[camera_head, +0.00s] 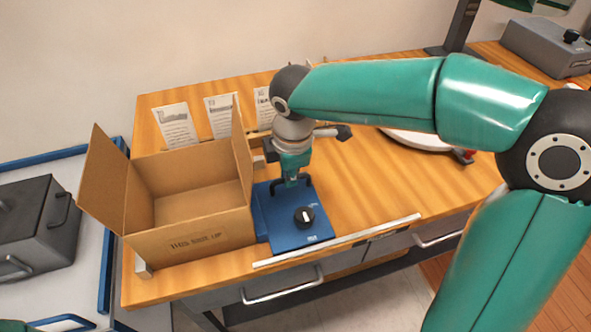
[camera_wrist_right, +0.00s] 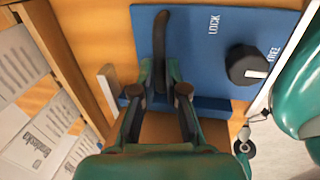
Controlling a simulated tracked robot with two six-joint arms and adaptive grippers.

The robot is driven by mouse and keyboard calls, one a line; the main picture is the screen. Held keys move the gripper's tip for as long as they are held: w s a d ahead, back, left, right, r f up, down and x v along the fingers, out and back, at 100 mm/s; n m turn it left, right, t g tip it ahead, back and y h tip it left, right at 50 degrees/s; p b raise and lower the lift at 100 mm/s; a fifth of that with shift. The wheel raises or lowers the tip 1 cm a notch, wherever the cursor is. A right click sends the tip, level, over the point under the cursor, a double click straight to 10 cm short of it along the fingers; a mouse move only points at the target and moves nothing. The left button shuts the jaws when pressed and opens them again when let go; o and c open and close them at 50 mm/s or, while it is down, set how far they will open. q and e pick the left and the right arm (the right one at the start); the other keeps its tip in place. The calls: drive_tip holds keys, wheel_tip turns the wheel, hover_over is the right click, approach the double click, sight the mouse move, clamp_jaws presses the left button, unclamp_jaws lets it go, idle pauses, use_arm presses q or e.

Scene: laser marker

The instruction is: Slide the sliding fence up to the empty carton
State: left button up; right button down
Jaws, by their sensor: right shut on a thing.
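The sliding fence (camera_head: 292,235) is a blue plate with a dark handle, a black knob (camera_head: 304,216) and a low upright wall on its left side. The empty carton (camera_head: 190,240) is brown and open-topped, just left of the fence. Any gap between them is very small; I cannot tell if they touch. My right gripper (camera_head: 291,182) is shut on the fence's handle (camera_wrist_right: 160,40), pointing down. In the right wrist view the knob (camera_wrist_right: 246,66) sits beside the word LOCK; its white mark points away from that word. My left gripper is out of view.
Printed cards (camera_head: 222,117) stand behind the carton along a wooden rail. A pale strip (camera_head: 340,240) runs along the front edge of the wooden table (camera_head: 390,195). A white round thing stands right, partly behind my arm. A grey case (camera_head: 35,225) lies left.

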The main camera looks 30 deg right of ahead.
sight(293, 200)
drive_tip(key=c, duration=1.2)
unclamp_jaws()
wheel_tip(293, 200, up, 12)
drive_tip(key=s, duration=0.2)
drive_tip(key=shift+s+a+f, duration=0.15)
drive_tip(key=shift+a, duration=0.1)
